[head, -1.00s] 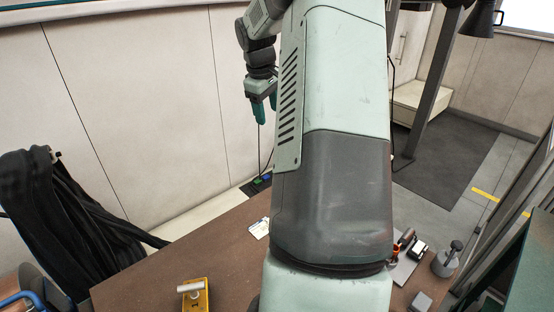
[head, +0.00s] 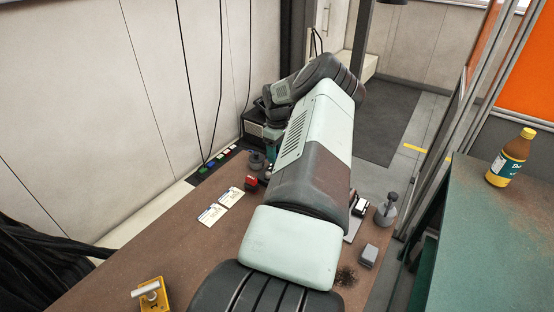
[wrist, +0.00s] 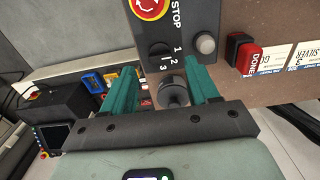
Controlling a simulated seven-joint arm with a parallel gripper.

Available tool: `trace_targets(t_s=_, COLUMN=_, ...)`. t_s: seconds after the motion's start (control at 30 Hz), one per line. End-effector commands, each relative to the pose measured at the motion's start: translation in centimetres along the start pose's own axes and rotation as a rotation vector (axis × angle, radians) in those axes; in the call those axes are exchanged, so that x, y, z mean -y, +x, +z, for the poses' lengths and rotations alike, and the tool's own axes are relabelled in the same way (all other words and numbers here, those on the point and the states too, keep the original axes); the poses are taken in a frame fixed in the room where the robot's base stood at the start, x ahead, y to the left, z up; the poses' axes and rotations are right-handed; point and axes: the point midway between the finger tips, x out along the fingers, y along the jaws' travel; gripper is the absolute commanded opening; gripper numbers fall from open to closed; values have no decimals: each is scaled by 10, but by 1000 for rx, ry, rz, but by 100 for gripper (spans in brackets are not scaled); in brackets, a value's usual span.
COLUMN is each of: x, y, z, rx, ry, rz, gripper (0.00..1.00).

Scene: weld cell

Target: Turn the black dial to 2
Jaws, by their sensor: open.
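In the wrist view a dark control panel (wrist: 184,30) shows at the top, with the black dial (wrist: 159,48) beside the printed numbers 1, 2 and 3. I cannot tell which number the dial points to. My gripper (wrist: 160,68) is open, its two teal fingers spread just below the dial in the picture, apart from it. A round grey metal piece (wrist: 172,90) shows between the fingers, farther off. In the head view my arm hides the panel and the dial, and only a bit of teal gripper shows.
The panel also bears a red STOP button (wrist: 150,5) and a grey button (wrist: 205,43). A red DONE button (wrist: 247,54) and cards (wrist: 285,58) lie beside it. A lidded grey pot (head: 386,212) and a yellow device (head: 153,295) stand on the brown bench (head: 190,255).

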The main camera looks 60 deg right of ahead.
Motion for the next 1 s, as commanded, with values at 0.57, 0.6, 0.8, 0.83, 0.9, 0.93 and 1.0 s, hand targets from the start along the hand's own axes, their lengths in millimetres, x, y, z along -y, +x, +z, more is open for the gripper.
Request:
trace_targets(t_s=0.57, x=0, y=36, z=0, rx=-1, ry=0, rz=2, gripper=60)
trace_targets(t_s=0.6, x=0, y=36, z=0, rx=-1, ry=0, rz=1, gripper=60)
trace_targets(t_s=0.8, x=0, y=36, z=0, rx=-1, ry=0, rz=1, gripper=29)
trace_targets(t_s=0.83, x=0, y=36, z=0, rx=-1, ry=0, rz=1, gripper=24)
trace_targets(t_s=0.9, x=0, y=36, z=0, rx=-1, ry=0, rz=1, gripper=14)
trace_targets(t_s=0.93, x=0, y=36, z=0, rx=-1, ry=0, rz=1, gripper=9)
trace_targets(t_s=1.0, x=0, y=36, z=0, rx=-1, ry=0, rz=1, gripper=4)
